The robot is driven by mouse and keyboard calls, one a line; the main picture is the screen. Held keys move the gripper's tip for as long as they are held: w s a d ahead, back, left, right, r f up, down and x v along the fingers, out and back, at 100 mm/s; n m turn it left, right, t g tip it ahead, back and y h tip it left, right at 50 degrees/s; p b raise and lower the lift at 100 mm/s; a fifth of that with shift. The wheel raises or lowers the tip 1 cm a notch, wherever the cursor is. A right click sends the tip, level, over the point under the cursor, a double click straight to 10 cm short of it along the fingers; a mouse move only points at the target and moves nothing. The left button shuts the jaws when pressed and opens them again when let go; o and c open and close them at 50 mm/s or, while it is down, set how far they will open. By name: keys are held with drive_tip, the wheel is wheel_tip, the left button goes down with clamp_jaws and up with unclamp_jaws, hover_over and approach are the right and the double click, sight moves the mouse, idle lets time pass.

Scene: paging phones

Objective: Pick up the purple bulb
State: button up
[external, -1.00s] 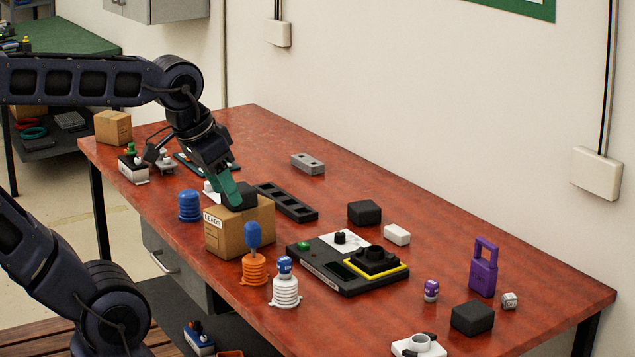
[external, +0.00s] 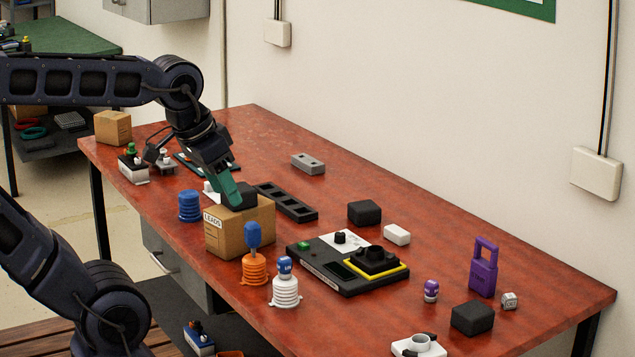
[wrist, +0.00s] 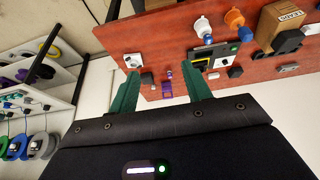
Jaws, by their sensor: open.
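The purple bulb (external: 431,290) is small, with a pale band, and stands upright on the red-brown bench in the right part of the external view. It shows very small near the middle of the wrist view (wrist: 169,74), beyond the gap between the fingers. My gripper (external: 224,192) has green fingers and is far to the left of the bulb, by the cardboard LEADS box in the picture. In the wrist view my gripper (wrist: 162,78) is open, with nothing between its fingers.
A purple padlock-shaped block (external: 483,272) and a black block (external: 472,317) stand near the bulb. A black device with a yellow-edged part (external: 325,273) lies left of it.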

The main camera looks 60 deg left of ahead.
drive_tip(key=shift+o, duration=0.4)
drive_tip(key=m+g+h, duration=0.3)
drive_tip(key=m+h, duration=0.1)
drive_tip(key=m, duration=0.9)
hover_over(431, 282)
drive_tip(key=s+a, duration=0.2)
drive_tip(key=a, duration=0.1)
wheel_tip(431, 282, down, 24)
drive_tip(key=shift+w+x, duration=0.2)
drive_tip(key=shift+x, duration=2.5)
drive_tip(key=shift+w+x, duration=0.15)
drive_tip(key=shift+x, duration=2.5)
drive_tip(key=c, duration=1)
